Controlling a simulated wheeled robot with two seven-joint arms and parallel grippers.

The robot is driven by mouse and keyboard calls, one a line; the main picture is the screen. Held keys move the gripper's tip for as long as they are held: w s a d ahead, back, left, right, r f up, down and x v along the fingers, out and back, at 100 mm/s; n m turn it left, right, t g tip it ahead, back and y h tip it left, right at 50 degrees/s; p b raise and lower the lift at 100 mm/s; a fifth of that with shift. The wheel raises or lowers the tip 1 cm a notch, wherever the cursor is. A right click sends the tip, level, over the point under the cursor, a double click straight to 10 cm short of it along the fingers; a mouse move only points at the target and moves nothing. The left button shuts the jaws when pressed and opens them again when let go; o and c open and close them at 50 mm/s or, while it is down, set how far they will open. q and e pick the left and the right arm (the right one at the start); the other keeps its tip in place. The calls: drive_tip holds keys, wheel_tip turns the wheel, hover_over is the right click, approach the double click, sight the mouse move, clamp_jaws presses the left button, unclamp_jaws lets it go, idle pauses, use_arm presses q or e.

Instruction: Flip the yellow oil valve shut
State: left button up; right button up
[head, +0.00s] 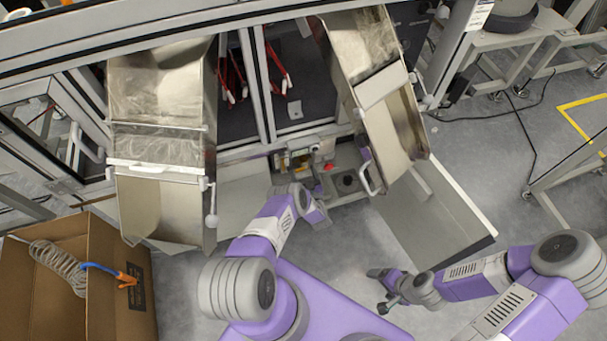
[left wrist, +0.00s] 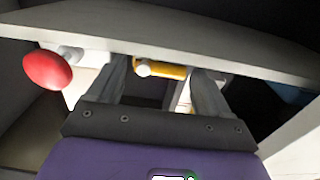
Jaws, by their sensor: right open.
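The yellow oil valve (left wrist: 168,71) shows in the left wrist view as a short yellow handle with a pale round end, lying crosswise under a grey ledge. My left gripper (left wrist: 160,80) has its two fingers spread, one toward each end of the handle. I cannot tell whether either finger touches it. In the head view my left arm reaches to the panel at centre, and its fingertips are hard to make out; I cannot pick out the valve there. My right gripper (head: 383,289) is open and empty above the floor, away from the machine.
A red knob (left wrist: 47,70) sits left of the valve; a red button (head: 327,167) shows on the panel in the head view. The grey ledge (left wrist: 220,58) runs just above my left fingers. Metal chutes (head: 160,205) (head: 398,130) flank the panel. A cardboard box (head: 125,255) stands at left.

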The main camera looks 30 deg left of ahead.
use_arm(q)
drive_tip(key=c, duration=0.6)
drive_tip(key=shift+o, duration=0.2)
drive_tip(key=shift+d+m, duration=0.1)
drive_tip(key=shift+m, duration=0.7)
drive_tip(key=o, duration=0.8)
drive_tip(key=shift+c, duration=0.2)
drive_tip(key=shift+r, duration=0.1)
drive_tip(key=p+v, duration=0.2)
drive_tip(key=v, duration=0.5)
drive_tip(key=shift+s+d, duration=0.2)
drive_tip(key=shift+s, duration=0.05)
